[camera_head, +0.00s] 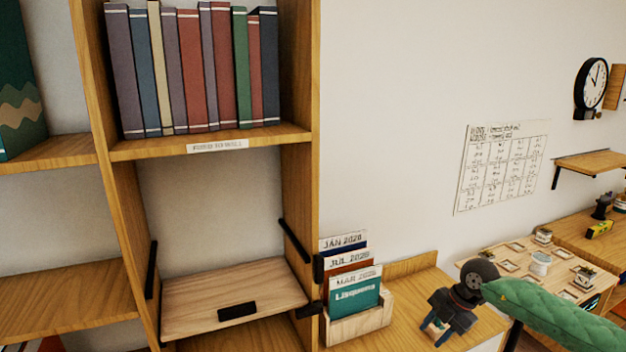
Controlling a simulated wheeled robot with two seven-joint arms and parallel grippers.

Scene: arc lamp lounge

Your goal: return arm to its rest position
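My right gripper (435,332) is dark, with its fingers pointing down. It hangs at the end of my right arm in its green quilted sleeve, which comes in from the lower right. Its two fingertips look apart, with no held object visible between them. It is over or in front of the wooden desk top, right of the card holder; the exact gap to the surface is hard to tell. My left gripper and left arm are not in view.
A wooden holder (361,325) with dated cards stands left of the gripper. A bookshelf (317,120) with books (190,70) and a fold-down wooden flap (222,288) fills the left. A table (470,262) with small pots and tiles lies behind my arm. A clock (592,83) hangs upper right.

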